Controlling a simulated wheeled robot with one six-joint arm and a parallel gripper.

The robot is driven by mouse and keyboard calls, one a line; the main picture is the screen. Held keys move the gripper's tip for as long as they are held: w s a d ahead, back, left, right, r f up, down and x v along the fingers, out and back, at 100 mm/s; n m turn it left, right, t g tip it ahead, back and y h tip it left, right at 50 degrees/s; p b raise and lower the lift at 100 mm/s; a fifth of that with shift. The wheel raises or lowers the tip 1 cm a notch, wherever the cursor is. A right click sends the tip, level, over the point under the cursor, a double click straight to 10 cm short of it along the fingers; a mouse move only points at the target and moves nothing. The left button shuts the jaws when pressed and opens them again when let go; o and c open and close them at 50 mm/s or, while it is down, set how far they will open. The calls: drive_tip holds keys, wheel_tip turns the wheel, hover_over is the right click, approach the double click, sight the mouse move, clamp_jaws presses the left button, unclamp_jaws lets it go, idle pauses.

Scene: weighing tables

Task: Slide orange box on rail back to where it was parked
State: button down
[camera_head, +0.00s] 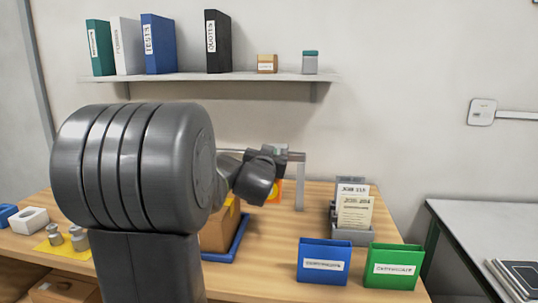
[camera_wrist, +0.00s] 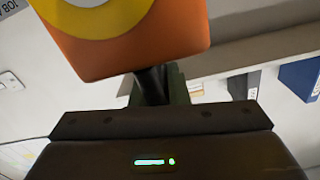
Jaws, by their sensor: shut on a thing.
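The orange box (camera_head: 277,191) hangs at the rail, near its right-hand post, partly hidden behind my arm in the head view. In the wrist view the orange box (camera_wrist: 120,52) fills the upper left and shows a yellow ring around a white centre. The rail (camera_head: 300,157) runs across above the table, and its left part is mostly hidden behind my arm. My gripper (camera_head: 280,154) is at the rail, just above the box. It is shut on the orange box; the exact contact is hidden.
A brown carton (camera_head: 220,232) stands in a blue tray (camera_head: 240,240) beneath my arm. A blue bin (camera_head: 324,262), a green bin (camera_head: 394,267) and a grey card holder (camera_head: 352,236) stand to the right. A shelf (camera_head: 200,77) with binders hangs behind.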

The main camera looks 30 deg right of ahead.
drive_tip(key=shift+s+d, duration=0.1)
drive_tip(key=c, duration=1.5)
unclamp_jaws()
drive_tip(key=shift+s+d, duration=0.1)
drive_tip(key=shift+d, duration=0.05)
drive_tip(key=shift+o, duration=0.2)
drive_tip(key=shift+s+a, duration=0.25)
drive_tip(key=shift+a, duration=0.05)
drive_tip(key=v, duration=1.3)
drive_tip(key=shift+w, duration=0.1)
drive_tip(key=x, duration=1.3)
drive_tip(key=shift+w+d, duration=0.15)
drive_tip(key=shift+w, duration=0.15)
